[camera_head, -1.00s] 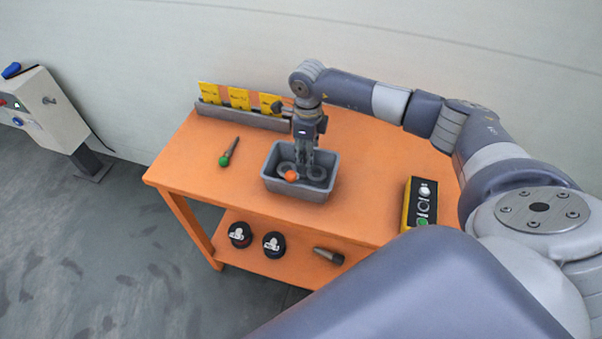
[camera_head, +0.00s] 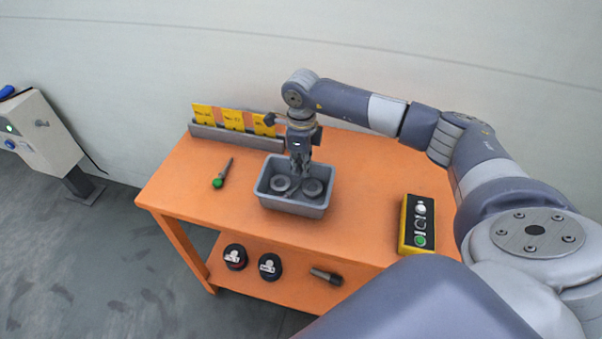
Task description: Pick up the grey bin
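The grey bin (camera_head: 295,204) stands on the orange table. Two grey round parts, one on the left (camera_head: 280,184) and one on the right (camera_head: 312,187), lie in it. My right gripper (camera_head: 299,172) points down into the back middle of the bin, above and between the round parts. Its fingers look close together, but the tips are too small to tell whether they are open or shut, or touching the bin's back wall. My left gripper is not in view.
A rack of yellow cards (camera_head: 232,120) stands along the table's back edge. A green-ended tool (camera_head: 222,175) lies left of the bin, and a yellow button box (camera_head: 418,224) stands right. Black round items (camera_head: 270,267) and a dark cone-shaped part (camera_head: 325,276) are on the lower shelf.

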